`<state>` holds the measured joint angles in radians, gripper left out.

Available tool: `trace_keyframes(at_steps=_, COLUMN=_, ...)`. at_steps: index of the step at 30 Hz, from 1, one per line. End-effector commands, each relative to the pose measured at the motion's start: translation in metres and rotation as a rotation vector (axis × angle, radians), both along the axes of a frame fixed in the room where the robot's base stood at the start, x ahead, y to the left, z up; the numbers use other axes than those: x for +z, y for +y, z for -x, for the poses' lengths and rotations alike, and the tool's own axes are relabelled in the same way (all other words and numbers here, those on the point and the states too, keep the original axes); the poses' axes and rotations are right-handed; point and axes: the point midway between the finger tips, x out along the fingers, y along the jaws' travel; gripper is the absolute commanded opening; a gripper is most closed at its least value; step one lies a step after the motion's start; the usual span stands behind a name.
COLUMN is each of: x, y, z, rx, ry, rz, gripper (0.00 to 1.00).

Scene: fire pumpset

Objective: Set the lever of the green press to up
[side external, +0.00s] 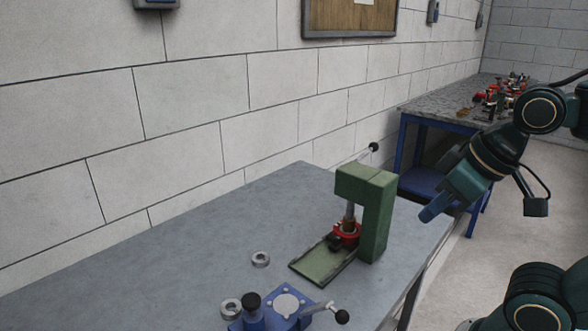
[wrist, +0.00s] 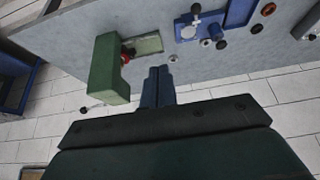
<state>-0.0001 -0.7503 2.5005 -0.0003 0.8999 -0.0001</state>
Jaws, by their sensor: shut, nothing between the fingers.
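The green press (side external: 377,215) stands on the grey workbench (side external: 200,250), near its right edge. Its thin lever ends in a black ball (side external: 374,147), seen above and behind the press on the wall side. In the wrist view the press (wrist: 107,70) is left of my fingers and the ball (wrist: 83,109) shows past its lower left. Part of the lever is hidden by the press body. A red part (side external: 347,233) sits under the ram. My gripper (side external: 428,214) is shut and empty, right of the press and apart from it; its blue fingers (wrist: 158,75) point at the bench.
A blue fixture (side external: 285,300) with a black-knobbed handle (side external: 342,316) stands at the bench front. Metal rings (side external: 260,259) lie beside it. The block wall (side external: 200,110) runs behind the bench. A second table (side external: 440,107) with red parts stands at the back right.

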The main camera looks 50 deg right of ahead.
Motion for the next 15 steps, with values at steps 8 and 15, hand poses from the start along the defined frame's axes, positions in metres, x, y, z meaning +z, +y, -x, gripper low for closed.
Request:
trace_keyframes(at_steps=8, x=0.0001, y=-0.0001, z=-0.0002, rx=-0.001, ry=0.000, rz=0.000, gripper=0.00)
trace_keyframes(at_steps=15, x=0.0002, y=-0.0001, z=-0.0001, rx=0.000, ry=0.000, rz=0.000, gripper=0.08)
